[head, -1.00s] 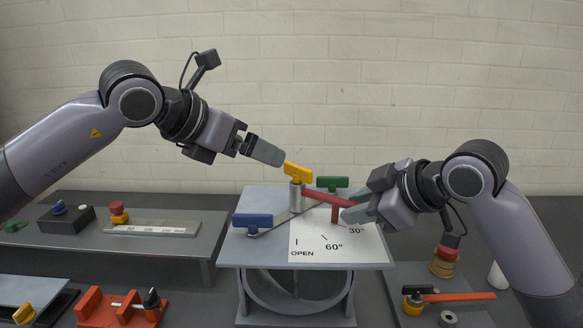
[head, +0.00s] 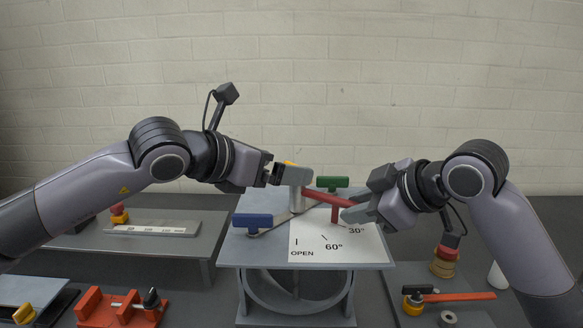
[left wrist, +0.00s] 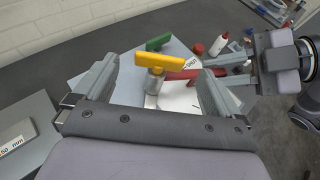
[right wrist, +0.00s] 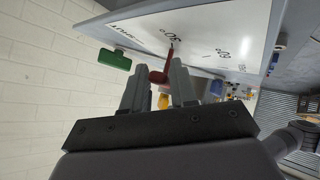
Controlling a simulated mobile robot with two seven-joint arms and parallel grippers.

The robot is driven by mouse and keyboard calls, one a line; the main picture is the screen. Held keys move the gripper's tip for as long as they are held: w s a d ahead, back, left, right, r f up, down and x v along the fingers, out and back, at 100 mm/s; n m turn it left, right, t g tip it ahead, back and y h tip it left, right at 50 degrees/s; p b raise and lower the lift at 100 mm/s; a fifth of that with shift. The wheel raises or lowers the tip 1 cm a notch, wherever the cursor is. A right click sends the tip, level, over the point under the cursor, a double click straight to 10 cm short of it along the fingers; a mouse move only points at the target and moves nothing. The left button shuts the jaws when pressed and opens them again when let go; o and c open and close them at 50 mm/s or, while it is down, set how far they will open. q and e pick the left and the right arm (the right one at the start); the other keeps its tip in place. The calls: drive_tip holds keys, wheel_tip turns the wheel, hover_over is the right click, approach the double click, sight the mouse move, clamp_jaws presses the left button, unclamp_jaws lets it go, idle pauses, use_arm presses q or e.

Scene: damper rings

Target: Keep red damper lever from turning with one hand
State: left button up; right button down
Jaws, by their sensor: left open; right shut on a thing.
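The red damper lever (head: 325,197) runs from the central post to the right over the white angle plate (head: 345,243). My right gripper (head: 355,212) is shut on the lever's outer end; the right wrist view shows the red handle (right wrist: 158,77) at its fingers. A yellow T-handle (left wrist: 160,61) tops the post. My left gripper (head: 295,174) is open around the yellow handle, which lies between its two fingers in the left wrist view. In the head view the left fingers hide most of the yellow handle. I cannot tell whether they touch it.
A blue-handled lever (head: 252,221) is at the left of the damper stand and a green handle (head: 332,182) behind. A metal ruler (head: 157,228) lies on the left bench. A red-handled valve (head: 450,297) is at lower right.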

use_arm(q)
drive_tip(key=shift+x, duration=1.9)
drive_tip(key=c, duration=1.1)
drive_tip(key=shift+o, duration=0.2)
drive_tip(key=shift+a+f+m+g, duration=0.1)
drive_tip(key=shift+m+g, duration=0.2)
drive_tip(key=shift+m, duration=0.1)
drive_tip(key=shift+w+a+m+g+h, duration=0.1)
drive_tip(key=shift+w+m+g+h, duration=0.05)
drive_tip(key=shift+m+g+h, duration=0.6)
drive_tip(key=shift+w+a+m+g+h, duration=0.15)
drive_tip(key=shift+m+g+h, duration=0.4)
drive_tip(key=shift+m+g, duration=0.4)
drive_tip(key=shift+w+m+g+h, duration=0.2)
drive_tip(key=shift+m+g+h, duration=0.1)
drive_tip(key=shift+m+g, duration=0.95)
drive_tip(key=shift+w+m+g+h, duration=0.15)
drive_tip(key=shift+m+g+h, duration=0.15)
drive_tip(key=shift+m+g, duration=1.15)
drive_tip(key=shift+g, duration=0.3)
